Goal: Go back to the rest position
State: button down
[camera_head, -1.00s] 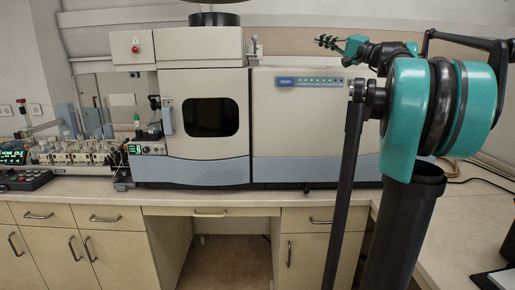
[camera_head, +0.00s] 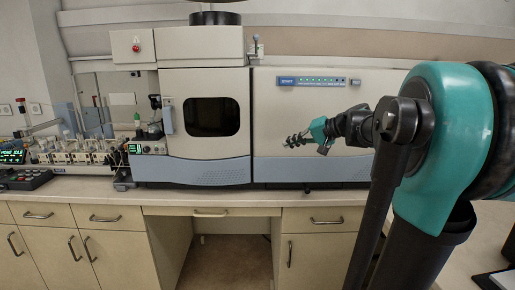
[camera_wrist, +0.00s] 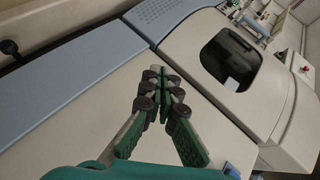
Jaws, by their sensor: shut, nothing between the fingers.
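My gripper (camera_head: 290,142) is shut and empty. In the head view it hangs in front of the right half of the spectrometer (camera_head: 275,120), below the indicator strip, with its fingers pointing left. My arm comes in from the right edge of that view. In the wrist view my gripper (camera_wrist: 162,75) shows with its fingertips together, over the spectrometer's pale front panel (camera_wrist: 85,115). The dark window (camera_wrist: 230,60) lies to the upper right there. I cannot tell the exact gap between my fingers and the panel.
The bench top (camera_head: 230,197) in front of the spectrometer is clear. At the left stand an autosampler with several vials (camera_head: 80,155) and a black control box (camera_head: 25,180). Drawers and cupboards (camera_head: 110,240) line the front below.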

jog(key=s+f+n+g+h, duration=0.1)
jog(key=s+f+h, duration=0.2)
jog(key=s+f, duration=0.5)
jog(key=s+f+g+h, duration=0.15)
jog(key=s+f, duration=0.35)
jog(key=f, duration=0.8)
jog(key=s+d+f+n+h, duration=0.1)
jog(key=s+d+f+h, duration=0.5)
jog(key=s+f, duration=0.6)
jog(key=shift+d+f+n, duration=0.15)
jog(key=shift+d+n, duration=0.15)
jog(key=shift+d, duration=0.55)
